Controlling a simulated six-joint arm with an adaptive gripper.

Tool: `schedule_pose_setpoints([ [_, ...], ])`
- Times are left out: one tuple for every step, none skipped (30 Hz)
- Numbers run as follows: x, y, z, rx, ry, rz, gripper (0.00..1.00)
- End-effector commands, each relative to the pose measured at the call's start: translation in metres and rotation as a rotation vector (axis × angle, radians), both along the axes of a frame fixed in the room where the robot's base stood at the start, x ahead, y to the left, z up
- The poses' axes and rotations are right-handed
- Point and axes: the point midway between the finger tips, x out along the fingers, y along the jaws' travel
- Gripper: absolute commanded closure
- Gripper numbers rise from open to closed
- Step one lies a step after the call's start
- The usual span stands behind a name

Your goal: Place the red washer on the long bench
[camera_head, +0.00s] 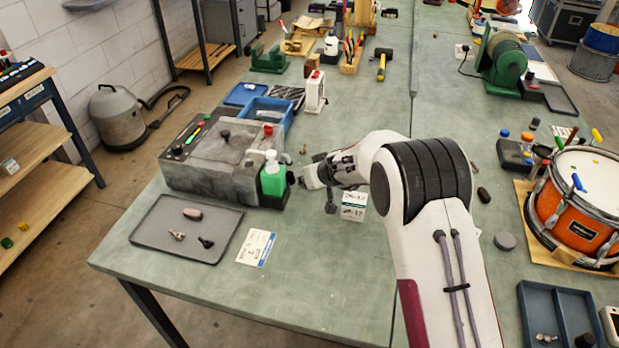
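The long bench (310,295) has a worn green top and fills the middle of the view. My gripper (316,190) is above the bench, just right of a green bottle with a white cap (272,176). My white arm reaches in from the lower right and covers part of the bench. The gripper's fingers are small and partly hidden by its own body, so I cannot tell whether they are open or shut or hold anything. I cannot make out a red washer; it may be hidden or too small to tell.
A grey machine block (215,150) stands left of the gripper. A grey tray (150,232) with several small parts lies at the front left, beside a printed card (256,247). An orange drum (580,205) stands at the right. The bench's front middle is clear.

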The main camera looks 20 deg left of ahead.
Motion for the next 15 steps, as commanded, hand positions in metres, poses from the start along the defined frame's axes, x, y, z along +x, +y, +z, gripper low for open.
schedule_pose_setpoints([
  [-0.0001,0.0,-0.0012,0.0,0.001,-0.001,0.82],
  [-0.0002,0.0,-0.002,-0.001,0.001,0.0,0.82],
  [-0.0002,0.0,-0.0027,-0.001,0.0,0.001,0.82],
  [-0.0002,0.0,-0.0034,-0.001,0.001,0.0,0.82],
  [-0.0001,0.0001,-0.0031,0.0,0.0,0.0,0.71],
  [-0.0001,0.0001,-0.003,0.0,0.0,0.0,0.7],
  [-0.0001,0.0,-0.0029,0.0,0.0,0.0,0.7],
  [-0.0001,0.0,-0.0029,0.0,0.0,0.0,0.7],
  [-0.0001,0.0001,-0.0028,0.0,0.0,0.0,0.7],
  [0.0,0.0,-0.0028,0.0,0.0,0.0,0.7],
  [-0.0001,0.0,-0.0028,0.0,0.0,0.0,0.7],
  [0.0,0.0,-0.0027,0.0,0.0,0.0,0.7],
  [0.0,0.0,-0.0027,0.0,0.0,0.0,0.7],
  [0.0,0.0,-0.0027,0.0,0.0,0.0,0.7],
  [-0.0001,0.0001,-0.0025,0.0,0.0,0.0,0.7],
])
